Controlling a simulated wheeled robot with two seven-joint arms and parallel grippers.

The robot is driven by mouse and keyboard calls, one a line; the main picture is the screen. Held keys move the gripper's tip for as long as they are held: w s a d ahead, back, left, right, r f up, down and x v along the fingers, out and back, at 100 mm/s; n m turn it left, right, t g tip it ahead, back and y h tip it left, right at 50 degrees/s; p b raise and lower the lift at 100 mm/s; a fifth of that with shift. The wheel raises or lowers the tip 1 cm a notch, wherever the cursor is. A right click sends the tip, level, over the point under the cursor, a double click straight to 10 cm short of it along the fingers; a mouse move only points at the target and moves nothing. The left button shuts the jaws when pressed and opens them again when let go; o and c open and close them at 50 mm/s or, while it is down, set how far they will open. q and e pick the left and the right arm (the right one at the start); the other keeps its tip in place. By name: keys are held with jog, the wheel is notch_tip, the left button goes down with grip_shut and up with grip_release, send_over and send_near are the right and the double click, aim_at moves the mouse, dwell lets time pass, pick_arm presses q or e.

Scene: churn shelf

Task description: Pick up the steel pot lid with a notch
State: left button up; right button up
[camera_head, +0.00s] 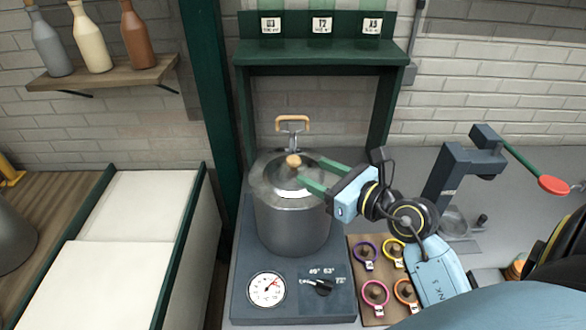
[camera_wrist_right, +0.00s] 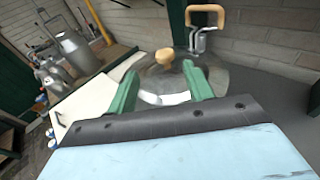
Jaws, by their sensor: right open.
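The steel pot lid (camera_head: 272,178) sits on a grey metal pot (camera_head: 290,228) and has a round wooden knob (camera_head: 293,161). A bright patch shows at the lid's front edge; I cannot tell if it is the notch. My right gripper (camera_head: 304,172) comes in from the right, its two green fingers open and pointing at the knob. In the right wrist view the lid (camera_wrist_right: 218,76) and knob (camera_wrist_right: 165,56) lie beyond and between the open fingers (camera_wrist_right: 160,78). The fingers do not appear to touch the knob. My left gripper is out of view.
A wooden-handled metal fitting (camera_head: 292,123) rises behind the pot. A green shelf frame (camera_head: 320,54) stands around the back. A dial (camera_head: 267,289) and a board with coloured rings (camera_head: 374,292) lie in front. A dark stand (camera_head: 455,170) with a red-tipped lever is to the right.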

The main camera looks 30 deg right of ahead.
aim_at(298, 161)
jog(key=x, duration=0.2)
jog(key=shift+w+a, duration=0.15)
jog(key=shift+w, duration=0.25)
jog(key=x, duration=0.1)
jog(key=p+x, duration=0.1)
jog(key=x, duration=0.3)
jog(key=shift+w+d, duration=0.2)
jog(key=shift+d, duration=0.15)
grip_shut()
